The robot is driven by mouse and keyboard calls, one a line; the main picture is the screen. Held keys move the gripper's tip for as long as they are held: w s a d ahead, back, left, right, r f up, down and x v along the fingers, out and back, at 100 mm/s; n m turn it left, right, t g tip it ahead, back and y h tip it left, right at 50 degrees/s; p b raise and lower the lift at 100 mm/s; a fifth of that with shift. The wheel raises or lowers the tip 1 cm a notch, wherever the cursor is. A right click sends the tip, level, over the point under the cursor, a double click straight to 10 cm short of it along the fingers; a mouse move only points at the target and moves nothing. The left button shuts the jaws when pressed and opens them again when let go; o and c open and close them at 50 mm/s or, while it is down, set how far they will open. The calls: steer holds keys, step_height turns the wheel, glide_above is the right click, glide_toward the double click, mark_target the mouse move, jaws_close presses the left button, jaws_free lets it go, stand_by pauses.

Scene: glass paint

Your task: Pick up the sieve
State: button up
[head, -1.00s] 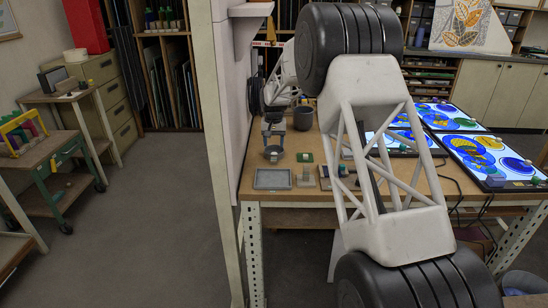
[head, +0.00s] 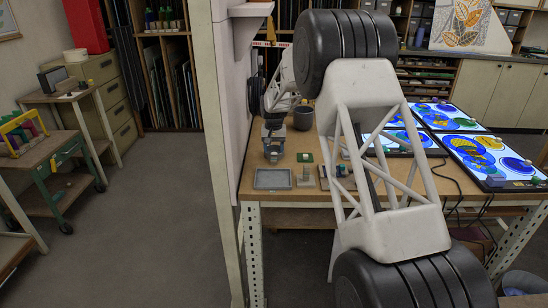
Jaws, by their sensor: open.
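The sieve (head: 273,158) is a small round dark item on the left part of the wooden workbench, behind the grey tray. It is now mostly hidden by my gripper (head: 274,151), which is low over it and points down. My gripper is open, with its fingers at the sieve. The view is too small to tell whether they touch it.
A grey tray (head: 272,179) lies at the bench's front left edge. A dark pot (head: 303,118) stands behind. Lit glass panels (head: 480,158) cover the right side. A wall post borders the left.

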mark_target(274, 158)
steer(key=shift+s+f, duration=0.1)
steer(key=shift+f, duration=2.4)
steer(key=c, duration=1)
steer(key=shift+r, duration=0.1)
steer(key=shift+r, duration=1.45)
steer(key=shift+s+d+r, duration=0.1)
steer(key=shift+s+r, duration=0.15)
steer(key=s+d, duration=0.1)
steer(key=s, duration=0.4)
steer(key=s+d+r, duration=0.1)
steer(key=s, duration=0.4)
steer(key=s+d, duration=0.1)
steer(key=s, duration=0.4)
steer(key=shift+r, duration=0.2)
